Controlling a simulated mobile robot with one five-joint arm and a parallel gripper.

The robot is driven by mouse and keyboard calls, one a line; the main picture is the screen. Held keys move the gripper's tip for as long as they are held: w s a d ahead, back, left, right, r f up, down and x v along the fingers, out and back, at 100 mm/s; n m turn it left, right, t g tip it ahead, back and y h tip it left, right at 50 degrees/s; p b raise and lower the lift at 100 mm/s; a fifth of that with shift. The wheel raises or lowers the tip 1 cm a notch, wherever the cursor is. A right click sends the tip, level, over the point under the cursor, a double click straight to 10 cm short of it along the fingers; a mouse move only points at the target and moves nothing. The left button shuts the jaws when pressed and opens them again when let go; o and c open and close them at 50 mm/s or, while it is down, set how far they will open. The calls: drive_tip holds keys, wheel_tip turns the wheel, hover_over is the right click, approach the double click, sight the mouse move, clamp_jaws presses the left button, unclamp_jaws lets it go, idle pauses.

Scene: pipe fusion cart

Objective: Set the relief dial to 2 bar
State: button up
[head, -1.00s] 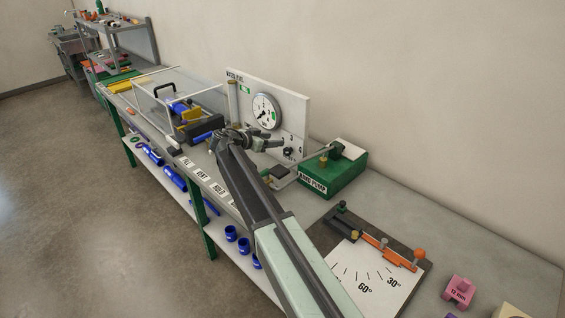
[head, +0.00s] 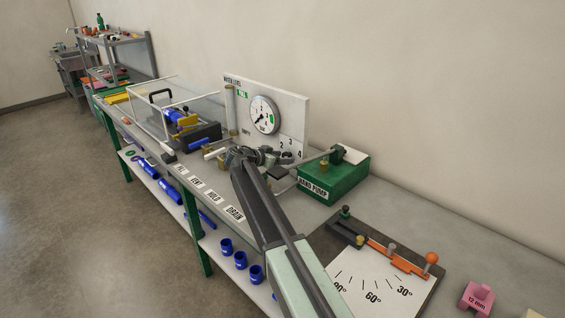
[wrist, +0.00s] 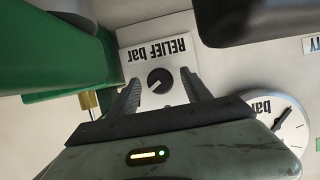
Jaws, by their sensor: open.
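The relief dial (wrist: 160,79) is a small black round knob on a white plate lettered RELIEF bar, upside down in the wrist view. A pale pointer mark on it points to the lower left there; I cannot read which number it meets. My gripper (wrist: 162,73) is open, one finger on each side of the dial in that view; no contact shows. In the head view my gripper (head: 279,157) is in front of the white panel (head: 292,109) and hides the dial. The numbers 2, 3 and 4 show around it.
A pressure gauge (head: 263,115) sits on the panel above the dial. The green hand pump (head: 333,178) stands close on the right, its lever reaching toward my gripper. A clear-sided case (head: 168,104) is on the left. An angle board (head: 372,285) lies in front right.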

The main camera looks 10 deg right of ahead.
drive_tip(key=shift+w+d+f, duration=0.15)
drive_tip(key=shift+w+d, duration=0.05)
drive_tip(key=shift+d, duration=0.1)
clamp_jaws()
drive_tip(key=shift+w+a+n+g+h+b, duration=0.1)
drive_tip(key=shift+n+g+h+b, duration=0.75)
drive_tip(key=shift+n, duration=1.15)
drive_tip(key=shift+h, duration=0.25)
unclamp_jaws()
